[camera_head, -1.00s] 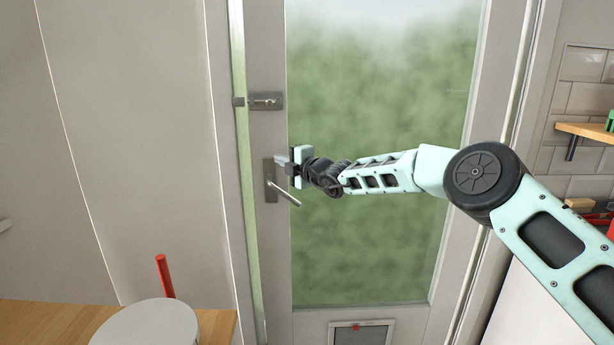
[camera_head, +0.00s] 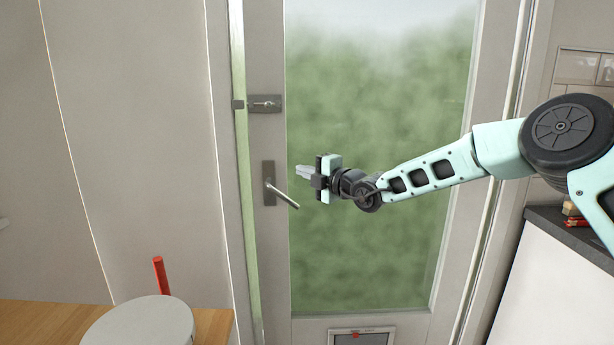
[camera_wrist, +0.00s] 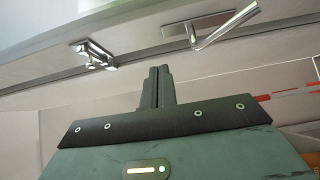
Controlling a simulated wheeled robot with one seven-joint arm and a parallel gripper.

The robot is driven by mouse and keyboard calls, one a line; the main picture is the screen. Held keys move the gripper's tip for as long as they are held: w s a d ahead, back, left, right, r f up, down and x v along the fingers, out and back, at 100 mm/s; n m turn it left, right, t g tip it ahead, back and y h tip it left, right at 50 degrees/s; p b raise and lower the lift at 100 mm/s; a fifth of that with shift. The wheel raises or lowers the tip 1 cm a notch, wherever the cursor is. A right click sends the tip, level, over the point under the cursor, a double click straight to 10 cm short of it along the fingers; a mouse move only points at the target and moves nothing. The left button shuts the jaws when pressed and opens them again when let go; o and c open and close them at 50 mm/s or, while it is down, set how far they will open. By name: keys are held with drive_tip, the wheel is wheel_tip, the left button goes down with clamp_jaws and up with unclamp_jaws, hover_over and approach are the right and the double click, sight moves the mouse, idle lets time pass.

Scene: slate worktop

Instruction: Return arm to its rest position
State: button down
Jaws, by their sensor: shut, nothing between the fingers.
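My gripper (camera_head: 304,172) is shut and empty in front of the glass door, its fingers pointing left. It is apart from the lever door handle (camera_head: 282,194), which is to its lower left in the head view. In the wrist view my gripper (camera_wrist: 157,75) shows its two fingers together with nothing between them. The door handle (camera_wrist: 226,26) shows there at the upper right, clear of the fingers. My arm comes in from the right, with its elbow at the right edge.
A bolt latch (camera_head: 264,103) is on the door frame above the handle, and it also shows in the wrist view (camera_wrist: 93,54). A wooden counter (camera_head: 40,318) with a round grey lid (camera_head: 138,325) and a red stick (camera_head: 161,276) is at lower left. A dark worktop (camera_head: 570,233) is at right.

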drive_tip(key=s+a+r+n+g+y, duration=0.1)
drive_tip(key=s+a+n+g, duration=0.25)
drive_tip(key=s+n, duration=0.35)
drive_tip(key=s+a+r+n+g+y, duration=0.1)
drive_tip(key=s+a+n+g, duration=0.2)
drive_tip(key=s+a+n, duration=0.4)
drive_tip(key=s+d+f+n+g+h+p, duration=0.1)
drive_tip(key=s+n+g, duration=0.2)
drive_tip(key=s+n, duration=0.5)
drive_tip(key=s+d+f+n+g+h+p, duration=0.1)
drive_tip(key=s+n+g+h, duration=0.3)
drive_tip(key=s, duration=0.6)
drive_tip(key=s+d+f+n+h, duration=0.2)
drive_tip(key=s+d+n, duration=0.2)
drive_tip(key=s+n, duration=0.3)
drive_tip(key=s+d+f+n+h, duration=0.1)
drive_tip(key=s+d+f+n, duration=0.1)
drive_tip(key=s+d+n, duration=0.3)
drive_tip(key=s+d+f+n+h, duration=0.1)
drive_tip(key=s+d+n+h, duration=0.2)
drive_tip(key=s+d+n, duration=0.2)
drive_tip(key=s+d+f+n+h+p, duration=0.1)
drive_tip(key=s+d+n+h, duration=0.2)
drive_tip(key=d+n, duration=0.6)
drive_tip(key=shift+s+d+f+t, duration=0.3)
drive_tip(key=shift+s+f+t, duration=0.15)
drive_tip(key=shift+s, duration=0.45)
drive_tip(key=c, duration=2.1)
unclamp_jaws()
drive_tip(key=shift+c, duration=0.2)
